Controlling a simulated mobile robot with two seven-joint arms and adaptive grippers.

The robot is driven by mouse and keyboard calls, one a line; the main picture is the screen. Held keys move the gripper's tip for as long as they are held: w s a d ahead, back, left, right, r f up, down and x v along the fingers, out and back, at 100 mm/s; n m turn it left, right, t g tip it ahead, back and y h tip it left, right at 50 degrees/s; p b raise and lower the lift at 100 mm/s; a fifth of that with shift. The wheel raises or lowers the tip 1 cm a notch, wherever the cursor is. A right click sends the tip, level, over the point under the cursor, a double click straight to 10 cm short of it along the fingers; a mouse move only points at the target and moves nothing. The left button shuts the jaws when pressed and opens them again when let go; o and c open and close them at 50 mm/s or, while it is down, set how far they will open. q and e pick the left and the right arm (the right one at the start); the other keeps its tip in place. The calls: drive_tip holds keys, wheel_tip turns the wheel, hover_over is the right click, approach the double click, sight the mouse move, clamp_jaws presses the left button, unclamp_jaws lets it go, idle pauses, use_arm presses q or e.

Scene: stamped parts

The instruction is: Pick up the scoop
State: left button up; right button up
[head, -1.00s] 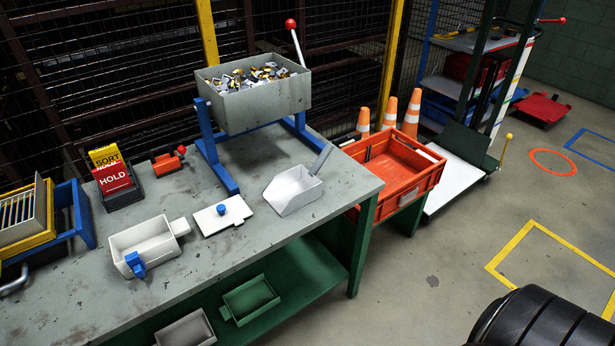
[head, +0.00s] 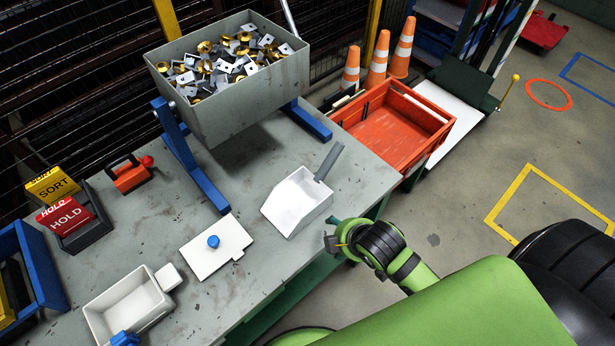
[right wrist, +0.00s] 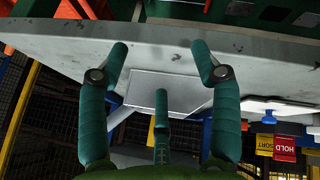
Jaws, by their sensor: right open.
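The scoop (head: 298,201) is a white open pan with a grey handle (head: 328,162). It lies on the grey workbench near its right front edge, handle pointing to the back right. My right gripper (head: 332,232) is just off the bench edge, right of and slightly in front of the scoop, partly hidden behind its own wrist. In the right wrist view the gripper (right wrist: 160,65) has its green fingers spread apart with nothing between them. My left gripper is not in view.
A grey bin (head: 230,110) of stamped parts stands on a blue frame behind the scoop. A white lid (head: 216,258) with a blue knob and a white box (head: 125,308) lie to the left. An orange crate (head: 395,130) stands beyond the bench's right end.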

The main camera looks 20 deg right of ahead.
sight(324, 170)
drive_tip(key=w+r+n+t, duration=0.1)
drive_tip(key=w+n, duration=0.1)
drive_tip(key=n, duration=0.1)
drive_tip(key=w+d+r+n+t, duration=0.1)
drive_tip(key=w+r+n, duration=0.1)
drive_tip(key=n, duration=0.1)
drive_tip(key=w+r+n, duration=0.1)
drive_tip(key=w+n, duration=0.1)
drive_tip(key=n, duration=0.1)
drive_tip(key=shift+d+r+t, duration=0.15)
drive_tip(key=shift+t, duration=0.25)
drive_tip(key=w+r+n, duration=0.1)
drive_tip(key=n, duration=0.1)
drive_tip(key=w+n+t, duration=0.1)
drive_tip(key=n, duration=0.2)
drive_tip(key=w+r+n+y, duration=0.1)
drive_tip(key=w+n, duration=0.1)
drive_tip(key=n, duration=0.1)
drive_tip(key=shift+d+r+t, duration=0.3)
drive_tip(key=shift+d+r, duration=0.05)
drive_tip(key=shift+d, duration=0.05)
drive_tip(key=shift+w+d+r+n+y, duration=0.1)
drive_tip(key=shift+w+r+n+y, duration=0.3)
drive_tip(key=shift+n, duration=0.5)
drive_tip(key=shift+w+f+p, duration=0.4)
drive_tip(key=shift+w+f, duration=0.05)
drive_tip(key=shift+w, duration=0.1)
drive_tip(key=x, duration=0.5)
drive_tip(key=shift+w+d+f+p, duration=0.3)
drive_tip(key=shift+d+p, duration=0.05)
